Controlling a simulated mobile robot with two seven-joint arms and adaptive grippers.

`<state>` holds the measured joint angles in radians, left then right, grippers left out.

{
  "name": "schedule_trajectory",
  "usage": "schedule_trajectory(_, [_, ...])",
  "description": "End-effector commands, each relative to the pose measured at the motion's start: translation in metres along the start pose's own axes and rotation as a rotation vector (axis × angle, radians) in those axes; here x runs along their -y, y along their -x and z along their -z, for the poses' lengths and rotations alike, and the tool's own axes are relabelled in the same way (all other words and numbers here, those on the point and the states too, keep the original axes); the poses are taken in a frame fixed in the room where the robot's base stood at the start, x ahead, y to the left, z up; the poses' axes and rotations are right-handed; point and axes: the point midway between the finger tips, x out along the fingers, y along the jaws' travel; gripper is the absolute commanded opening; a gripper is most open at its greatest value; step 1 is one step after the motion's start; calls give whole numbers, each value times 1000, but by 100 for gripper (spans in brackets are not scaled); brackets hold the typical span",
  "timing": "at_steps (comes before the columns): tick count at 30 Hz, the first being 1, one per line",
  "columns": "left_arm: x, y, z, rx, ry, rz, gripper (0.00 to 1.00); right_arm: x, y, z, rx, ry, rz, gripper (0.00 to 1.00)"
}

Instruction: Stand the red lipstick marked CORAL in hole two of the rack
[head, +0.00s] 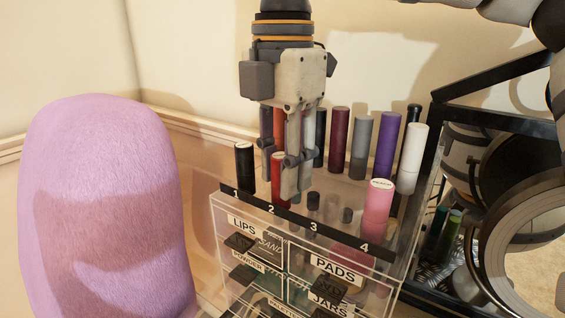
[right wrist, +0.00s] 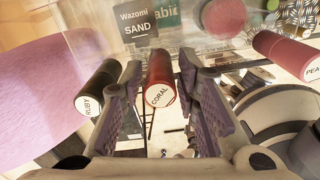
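The red lipstick marked CORAL (head: 277,172) stands upright at position two in the front row of the clear rack (head: 222,212). Its marked end faces me in the right wrist view (right wrist: 160,88). My right gripper (head: 289,180) points straight down over it. Its two fingers are on either side of the lipstick, with narrow gaps showing in the right wrist view (right wrist: 160,75), so it looks open around it. The lower end of the lipstick is partly hidden by the number strip and a finger. My left gripper is not in view.
A dark RUBY lipstick (head: 244,165) stands at one, a pink PEACH lipstick (head: 377,210) at four. Several tubes, one purple (head: 386,145), stand behind. A fuzzy pink object (head: 105,200) is at left, a black-framed mirror (head: 520,140) at right. Drawers (head: 250,245) lie below.

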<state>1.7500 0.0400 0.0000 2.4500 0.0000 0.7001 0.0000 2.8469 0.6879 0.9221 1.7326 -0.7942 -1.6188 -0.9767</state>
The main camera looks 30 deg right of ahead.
Motion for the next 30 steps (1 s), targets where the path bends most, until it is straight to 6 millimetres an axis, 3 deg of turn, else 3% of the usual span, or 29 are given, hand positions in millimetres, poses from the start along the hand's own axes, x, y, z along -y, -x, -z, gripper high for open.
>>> schedule_trajectory(11, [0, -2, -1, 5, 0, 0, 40, 0, 4, 0, 1, 0, 1, 40])
schedule_trajectory(24, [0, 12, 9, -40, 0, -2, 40, 1, 103, 1, 3, -1, -6, 40])
schedule_trajectory(30, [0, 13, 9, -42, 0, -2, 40, 0, 122, 0, 0, -1, 0, 40])
